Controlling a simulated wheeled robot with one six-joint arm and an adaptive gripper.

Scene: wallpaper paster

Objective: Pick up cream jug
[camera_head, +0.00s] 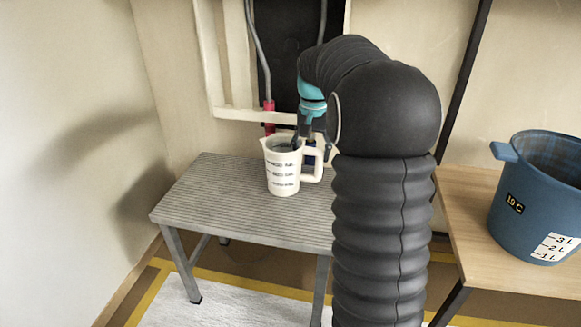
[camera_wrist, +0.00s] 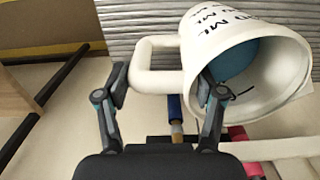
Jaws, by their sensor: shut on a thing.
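The cream jug (camera_head: 283,172) is a white measuring jug with black markings, upright at the grey ribbed table (camera_head: 215,185). I cannot tell whether its base touches the table. Its handle (camera_head: 313,163) points right. In the wrist view the jug (camera_wrist: 275,88) shows its open mouth, with something blue inside, and its handle (camera_wrist: 155,62) points left. My gripper (camera_wrist: 160,90) has one finger outside the handle and the other at the jug's rim, shut on the jug. In the head view my gripper (camera_head: 303,135) is partly hidden behind the jug.
A blue bucket (camera_head: 535,205) stands on a wooden table (camera_head: 465,215) at the right. A blue-handled tool (camera_wrist: 175,112) lies behind the jug. A red-ended grey pipe (camera_head: 268,105) is close behind. The ribbed table's left part is clear.

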